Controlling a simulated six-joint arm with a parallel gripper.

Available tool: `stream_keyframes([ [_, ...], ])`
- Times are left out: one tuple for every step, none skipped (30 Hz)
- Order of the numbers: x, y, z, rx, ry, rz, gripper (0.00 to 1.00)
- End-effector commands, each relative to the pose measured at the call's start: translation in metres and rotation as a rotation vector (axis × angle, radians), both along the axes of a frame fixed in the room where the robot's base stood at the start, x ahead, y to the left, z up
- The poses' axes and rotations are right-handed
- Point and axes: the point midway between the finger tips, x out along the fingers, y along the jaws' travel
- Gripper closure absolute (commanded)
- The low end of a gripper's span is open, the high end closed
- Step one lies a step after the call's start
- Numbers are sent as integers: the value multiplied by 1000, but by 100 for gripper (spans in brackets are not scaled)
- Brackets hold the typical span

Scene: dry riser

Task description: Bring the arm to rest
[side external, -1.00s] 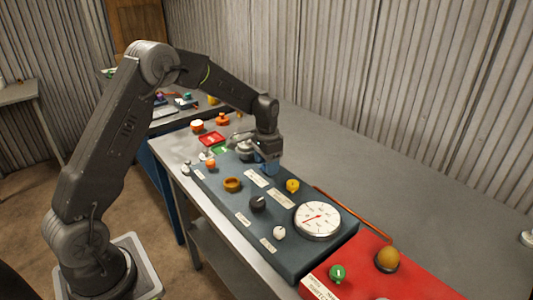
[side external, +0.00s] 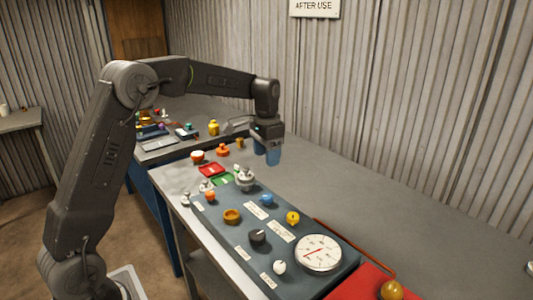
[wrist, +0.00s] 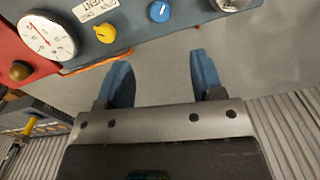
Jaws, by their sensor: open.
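My gripper (side external: 267,157) is open and empty, with its blue fingers pointing down above the grey bench, behind the dark control panel (side external: 270,220). In the wrist view the two blue fingers of my gripper (wrist: 160,82) stand apart with only bare bench between them. A blue knob (side external: 266,200) sits on the panel nearby and also shows in the wrist view (wrist: 160,11). The fingers are clear of it.
A red panel (side external: 360,286) is at the front. The bench (side external: 400,205) is bare on the right. A corrugated wall (side external: 430,100) stands behind.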

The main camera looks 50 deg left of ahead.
Motion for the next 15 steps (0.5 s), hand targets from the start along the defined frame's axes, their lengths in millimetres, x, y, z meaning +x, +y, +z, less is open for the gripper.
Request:
stream_keyframes([
  [0, 0, 0, 0, 0, 0, 39],
  [0, 0, 0, 0, 0, 0, 39],
  [0, 0, 0, 0, -1, 0, 39],
  [0, 0, 0, 0, -1, 0, 39],
  [0, 0, 0, 0, -1, 0, 39],
  [-1, -1, 1, 0, -3, 0, 39],
  [-2, -2, 3, 2, -7, 1, 39],
  [-4, -4, 6, 3, -13, 2, 39],
  [-8, -8, 11, 5, -21, 4, 39],
  [-12, -11, 16, 8, -32, 6, 39],
  [-18, -16, 22, 10, -42, 9, 39],
  [-27, -23, 30, 14, -60, 15, 39],
  [-35, -28, 37, 16, -77, 20, 39],
  [-44, -34, 44, 18, -93, 26, 39],
  [-57, -43, 52, 21, -116, 33, 39],
])
